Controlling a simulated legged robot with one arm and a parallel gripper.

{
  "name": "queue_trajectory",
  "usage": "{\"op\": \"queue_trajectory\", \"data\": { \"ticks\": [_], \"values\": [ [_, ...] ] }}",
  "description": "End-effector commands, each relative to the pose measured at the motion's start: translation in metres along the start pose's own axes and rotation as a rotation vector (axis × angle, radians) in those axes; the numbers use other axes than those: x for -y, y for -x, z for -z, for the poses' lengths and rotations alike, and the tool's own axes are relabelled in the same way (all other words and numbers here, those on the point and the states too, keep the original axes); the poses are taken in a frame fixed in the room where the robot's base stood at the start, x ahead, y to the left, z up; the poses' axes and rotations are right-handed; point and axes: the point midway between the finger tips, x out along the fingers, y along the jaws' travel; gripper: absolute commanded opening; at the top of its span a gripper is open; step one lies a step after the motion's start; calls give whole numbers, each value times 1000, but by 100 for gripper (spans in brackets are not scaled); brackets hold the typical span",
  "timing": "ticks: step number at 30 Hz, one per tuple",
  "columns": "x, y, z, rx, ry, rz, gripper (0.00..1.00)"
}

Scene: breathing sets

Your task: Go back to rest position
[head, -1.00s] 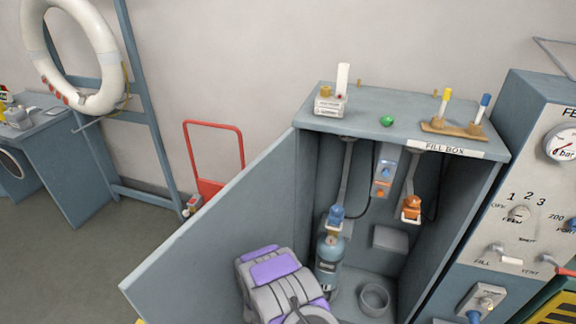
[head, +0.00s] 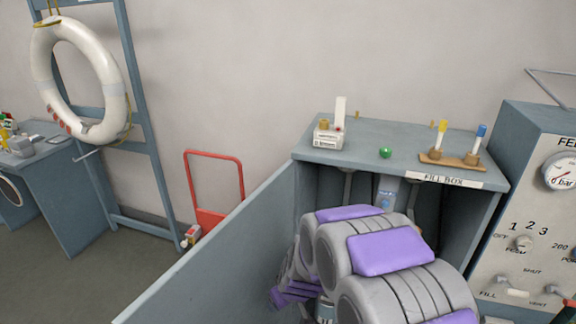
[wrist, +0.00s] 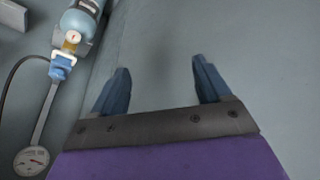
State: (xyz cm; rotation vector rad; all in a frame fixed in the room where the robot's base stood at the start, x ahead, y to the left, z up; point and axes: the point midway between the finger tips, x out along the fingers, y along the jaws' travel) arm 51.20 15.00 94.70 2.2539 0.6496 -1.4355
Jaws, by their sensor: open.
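My gripper (wrist: 162,82) is open and empty in the wrist view, with its two blue fingers apart over a plain grey-blue panel. A blue cylinder (wrist: 82,22) with a blue fitting lies at the upper left of that view, apart from the fingers. In the head view my grey and purple arm is raised in front of the open fill box (head: 250,245) and covers most of its inside. The gripper's fingers cannot be made out there.
The fill box top (head: 385,135) holds a small white device (head: 329,135), a green ball (head: 385,153) and a wooden rack (head: 448,160). A gauge panel (head: 530,235) stands at right. A red trolley (head: 213,190) and a life ring (head: 80,80) are at left.

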Motion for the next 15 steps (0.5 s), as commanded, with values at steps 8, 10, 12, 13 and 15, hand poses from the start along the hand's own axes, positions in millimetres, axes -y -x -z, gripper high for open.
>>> {"op": "queue_trajectory", "data": {
  "ticks": [8, 10, 12, 13, 15],
  "values": [
    [11, 96, -48, 117, -150, 84, 77],
    [14, 119, -65, 155, -190, 94, 77],
    [18, 141, -83, 197, -229, 101, 77],
    [19, 150, -92, 214, -247, 102, 77],
    [23, 172, -111, 257, -289, 102, 77]
  ]
}}
